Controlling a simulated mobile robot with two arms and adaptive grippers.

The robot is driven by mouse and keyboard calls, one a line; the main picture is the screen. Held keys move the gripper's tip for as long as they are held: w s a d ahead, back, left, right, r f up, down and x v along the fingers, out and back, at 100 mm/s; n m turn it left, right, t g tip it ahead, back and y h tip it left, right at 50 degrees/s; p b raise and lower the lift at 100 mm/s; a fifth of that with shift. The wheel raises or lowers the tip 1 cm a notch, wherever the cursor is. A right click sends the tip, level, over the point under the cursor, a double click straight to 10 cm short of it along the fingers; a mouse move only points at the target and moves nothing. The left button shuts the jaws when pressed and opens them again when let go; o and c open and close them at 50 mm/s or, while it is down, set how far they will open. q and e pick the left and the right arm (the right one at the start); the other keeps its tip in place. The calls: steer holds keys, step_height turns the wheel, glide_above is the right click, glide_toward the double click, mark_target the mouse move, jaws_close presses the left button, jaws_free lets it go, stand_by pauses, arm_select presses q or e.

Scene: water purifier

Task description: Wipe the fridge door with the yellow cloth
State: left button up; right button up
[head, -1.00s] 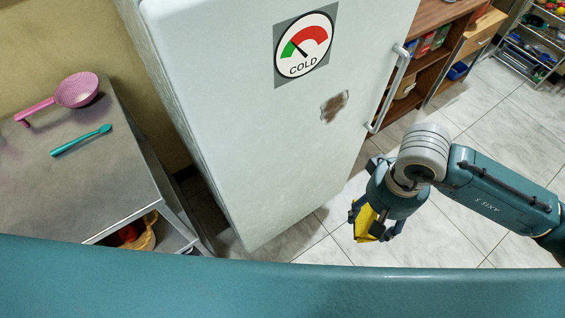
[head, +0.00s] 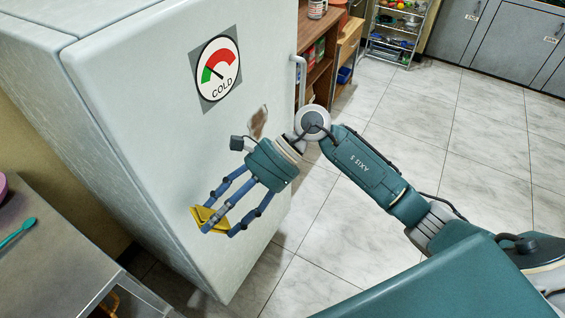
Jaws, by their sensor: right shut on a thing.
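The white fridge door (head: 150,120) fills the left middle of the head view, with a COLD dial sticker and a brown stain (head: 258,122) below it, near the handle. My right gripper (head: 212,222) is in front of the lower part of the door, shut on the yellow cloth (head: 207,219). The cloth is below and to the left of the stain in the picture. I cannot tell whether the cloth touches the door. My left gripper is not in view.
The fridge handle (head: 300,80) is on the door's right edge. A grey counter (head: 50,262) with a teal utensil (head: 17,232) stands at the left. Wooden shelves (head: 318,65) are beyond the fridge. The tiled floor (head: 400,130) at the right is clear.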

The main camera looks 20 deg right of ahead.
steer(key=w+d+f+m+t+b, duration=0.1)
steer(key=w+d+m+t, duration=0.45)
steer(key=d+t, duration=0.3)
steer(key=w+d+f+m+t+b, duration=0.1)
steer(key=w+d+m+t, duration=0.4)
steer(key=d+m+t, duration=0.3)
arm_select(q)
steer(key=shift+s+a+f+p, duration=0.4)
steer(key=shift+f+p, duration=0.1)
steer(key=shift+p, duration=0.15)
arm_select(e)
steer(key=shift+n, duration=0.45)
steer(key=x, duration=0.3)
steer(key=d+x, duration=0.1)
steer(key=x, duration=0.1)
steer(key=shift+w+a, duration=0.15)
steer(key=shift+w, duration=0.3)
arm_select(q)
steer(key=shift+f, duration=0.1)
arm_select(e)
steer(key=shift+x, duration=0.8)
